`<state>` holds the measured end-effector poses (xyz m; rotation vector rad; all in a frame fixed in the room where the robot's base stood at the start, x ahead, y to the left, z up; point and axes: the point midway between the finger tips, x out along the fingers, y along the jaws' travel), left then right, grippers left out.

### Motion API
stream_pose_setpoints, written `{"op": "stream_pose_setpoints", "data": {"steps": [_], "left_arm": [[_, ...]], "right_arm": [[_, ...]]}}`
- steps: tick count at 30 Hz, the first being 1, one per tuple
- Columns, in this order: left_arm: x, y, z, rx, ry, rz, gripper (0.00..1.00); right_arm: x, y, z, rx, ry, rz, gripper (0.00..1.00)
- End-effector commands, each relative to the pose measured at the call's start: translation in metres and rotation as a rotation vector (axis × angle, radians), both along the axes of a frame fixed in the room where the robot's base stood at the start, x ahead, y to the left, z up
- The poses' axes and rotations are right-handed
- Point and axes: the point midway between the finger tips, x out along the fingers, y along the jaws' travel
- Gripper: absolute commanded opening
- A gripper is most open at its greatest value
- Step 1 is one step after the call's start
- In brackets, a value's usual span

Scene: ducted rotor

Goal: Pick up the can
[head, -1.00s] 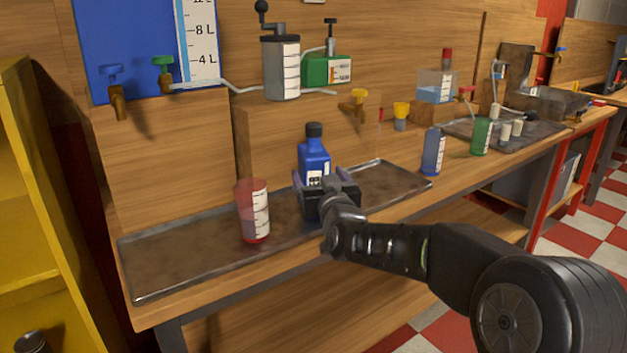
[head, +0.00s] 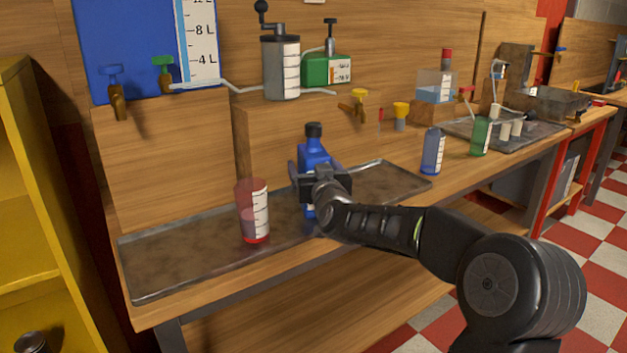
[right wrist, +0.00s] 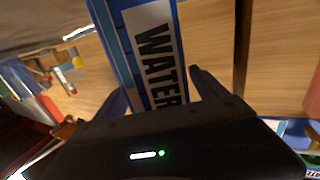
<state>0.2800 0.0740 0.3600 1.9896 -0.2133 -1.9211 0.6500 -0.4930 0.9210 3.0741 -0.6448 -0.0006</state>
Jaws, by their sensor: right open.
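The can is a blue container (head: 312,153) with a black cap, standing upright on the metal tray (head: 180,268). In the right wrist view the can (right wrist: 150,45) fills the upper middle, and its white label reads WATER. My right gripper (head: 316,172) is open, with a finger to each side of the can at mid-height. Its two dark fingers also flank the can in the right wrist view (right wrist: 160,88). The gripper hides part of the can's front and lower body. My left gripper is not in view.
A wooden ledge with a grey dispenser (head: 281,70) rises behind the can.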

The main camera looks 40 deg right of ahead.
Motion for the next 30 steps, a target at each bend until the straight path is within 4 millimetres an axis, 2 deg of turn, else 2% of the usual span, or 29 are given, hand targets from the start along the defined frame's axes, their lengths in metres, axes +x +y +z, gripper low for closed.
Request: {"op": "stream_pose_setpoints", "data": {"steps": [14,30], "left_arm": [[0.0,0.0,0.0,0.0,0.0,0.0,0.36],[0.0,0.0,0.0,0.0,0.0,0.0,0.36]], "right_arm": [[-0.0004,0.0,0.0001,0.0,0.0,0.0,0.81],[-0.0005,0.0001,0.0001,0.0,0.0,0.0,0.37]]}}
